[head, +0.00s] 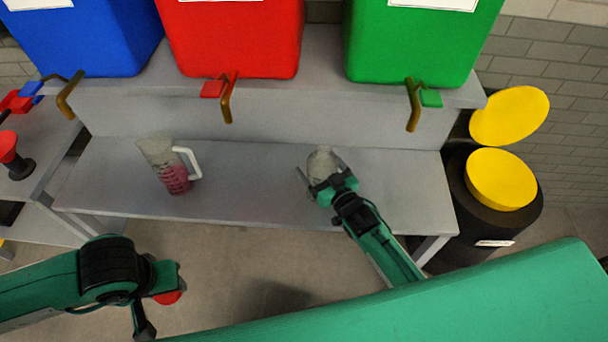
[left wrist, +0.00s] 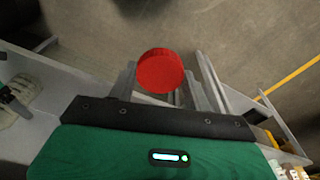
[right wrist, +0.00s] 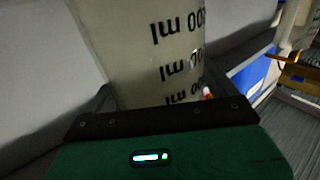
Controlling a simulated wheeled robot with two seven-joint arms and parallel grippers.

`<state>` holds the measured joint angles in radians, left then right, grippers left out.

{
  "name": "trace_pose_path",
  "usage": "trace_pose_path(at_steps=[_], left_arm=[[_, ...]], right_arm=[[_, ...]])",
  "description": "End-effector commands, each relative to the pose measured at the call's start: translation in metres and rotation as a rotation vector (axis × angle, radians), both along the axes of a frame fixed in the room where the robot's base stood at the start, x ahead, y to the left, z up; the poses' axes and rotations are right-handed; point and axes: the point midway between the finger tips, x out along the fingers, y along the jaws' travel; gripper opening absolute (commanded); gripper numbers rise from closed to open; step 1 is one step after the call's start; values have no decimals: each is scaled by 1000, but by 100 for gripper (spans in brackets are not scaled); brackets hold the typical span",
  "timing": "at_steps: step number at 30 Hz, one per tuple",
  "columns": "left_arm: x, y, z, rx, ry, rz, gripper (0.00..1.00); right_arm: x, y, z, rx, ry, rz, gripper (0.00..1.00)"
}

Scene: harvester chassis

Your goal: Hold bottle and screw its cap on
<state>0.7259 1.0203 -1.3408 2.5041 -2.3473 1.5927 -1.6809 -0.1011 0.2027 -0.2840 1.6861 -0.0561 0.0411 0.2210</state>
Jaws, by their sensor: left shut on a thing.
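My left gripper (head: 166,288) is shut on a red cap (left wrist: 160,71), low at the left in the head view. The cap also shows in the head view (head: 168,298), partly hidden by the gripper. A pale, greyish bottle (head: 322,162) with "ml" markings stands on the grey bench. It also fills the middle of the right wrist view (right wrist: 150,50). My right gripper (head: 322,184) is at the bottle with its fingers spread to either side. The left finger looks apart from the bottle. The bottle's lower part is hidden by the gripper.
A measuring jug (head: 166,165) with dark red liquid stands on the bench (head: 240,185), left of the bottle. Blue, red and green bins (head: 425,45) stand on the shelf behind. A black barrel with a yellow lid (head: 502,178) stands at the right. The bench between jug and bottle is clear.

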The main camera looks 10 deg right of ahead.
Motion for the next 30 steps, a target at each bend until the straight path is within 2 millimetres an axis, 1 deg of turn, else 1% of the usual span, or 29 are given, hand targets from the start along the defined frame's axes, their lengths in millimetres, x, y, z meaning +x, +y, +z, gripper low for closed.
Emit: trace_pose_path(at_steps=[1, 5, 6, 14, 19, 23, 26, 30], left_arm=[[0, 0, 0, 0, 0, 0, 29], [0, 0, 0, 0, 0, 0, 29], [0, 0, 0, 0, 0, 0, 29], [0, 0, 0, 0, 0, 0, 29], [0, 0, -2, 0, 0, 0, 29], [0, 0, -4, 0, 0, 0, 29], [0, 0, -8, 0, 0, 0, 29], [0, 0, -13, 0, 0, 0, 29]], right_arm=[[0, 0, 0, 0, 0, 0, 78], [0, 0, 0, 0, 0, 0, 53], [0, 0, 0, 0, 0, 0, 50], [0, 0, 1, 0, -1, 0, 50], [0, 0, 10, 0, -2, 0, 50], [0, 0, 28, 0, -4, 1, 50], [0, 0, 53, -1, -8, 1, 50], [0, 0, 97, 0, -9, 2, 50]])
